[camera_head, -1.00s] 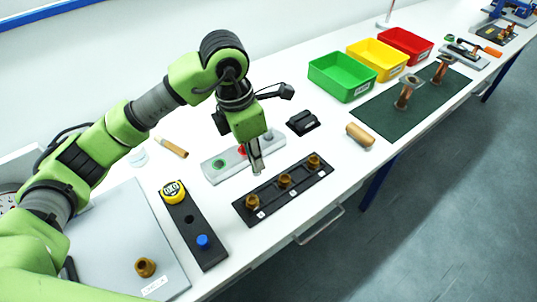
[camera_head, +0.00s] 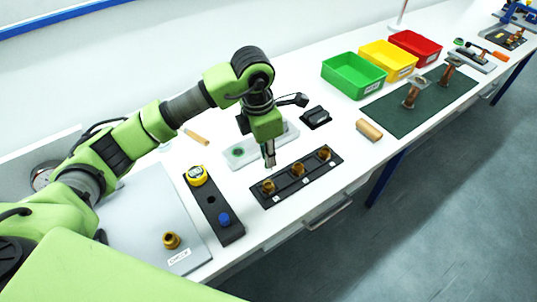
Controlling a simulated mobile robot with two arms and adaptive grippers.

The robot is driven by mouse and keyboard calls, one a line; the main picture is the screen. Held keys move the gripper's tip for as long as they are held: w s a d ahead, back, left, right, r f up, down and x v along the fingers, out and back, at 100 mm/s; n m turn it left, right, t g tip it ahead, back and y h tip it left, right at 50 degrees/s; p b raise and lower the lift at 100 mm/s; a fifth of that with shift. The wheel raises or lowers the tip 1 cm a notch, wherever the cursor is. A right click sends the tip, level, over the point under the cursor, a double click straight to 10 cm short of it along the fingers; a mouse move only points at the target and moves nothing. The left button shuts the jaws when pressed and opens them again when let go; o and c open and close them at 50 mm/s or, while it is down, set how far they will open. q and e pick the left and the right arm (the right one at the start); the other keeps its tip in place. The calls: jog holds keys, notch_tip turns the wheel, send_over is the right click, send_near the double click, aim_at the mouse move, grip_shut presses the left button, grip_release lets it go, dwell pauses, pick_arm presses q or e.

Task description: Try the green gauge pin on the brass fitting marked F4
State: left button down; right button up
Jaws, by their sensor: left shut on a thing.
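My left gripper (camera_head: 270,161) points down just above and behind the leftmost brass fitting (camera_head: 268,187) in a black rack (camera_head: 285,193). It is shut; what it holds is almost wholly hidden, and no green head shows clearly. The rack also holds a middle brass fitting (camera_head: 297,170) and a right one (camera_head: 324,153). Their small white labels are too small to read, so I cannot tell which is F4. A black gauge stand (camera_head: 232,232) holds a yellow gauge (camera_head: 198,176) and a blue pin (camera_head: 224,219), with an empty hole between them. My right gripper is out of view.
Another brass fitting (camera_head: 171,240) stands on a grey plate (camera_head: 135,228) at the left. A light grey panel with a green disc (camera_head: 238,152) lies behind the rack. Green (camera_head: 352,77), yellow (camera_head: 386,62) and red (camera_head: 414,48) bins stand at the back right. A brown cylinder (camera_head: 369,129) lies nearby.

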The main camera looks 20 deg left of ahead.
pick_arm(q)
jog(key=shift+f+b, duration=0.3)
jog(key=shift+f, duration=0.2)
jog(key=shift+f+b, duration=0.35)
jog(key=shift+f, duration=0.05)
notch_tip(320, 180, down, 4)
jog(key=b, duration=0.3)
jog(key=shift+b, duration=0.3)
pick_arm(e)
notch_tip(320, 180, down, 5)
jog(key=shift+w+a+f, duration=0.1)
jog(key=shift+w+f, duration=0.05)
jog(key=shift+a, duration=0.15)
pick_arm(q)
jog(key=shift+b, duration=0.3)
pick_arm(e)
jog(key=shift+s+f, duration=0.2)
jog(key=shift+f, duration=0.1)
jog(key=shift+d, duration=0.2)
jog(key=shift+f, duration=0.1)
pick_arm(q)
jog(key=shift+b, duration=0.5)
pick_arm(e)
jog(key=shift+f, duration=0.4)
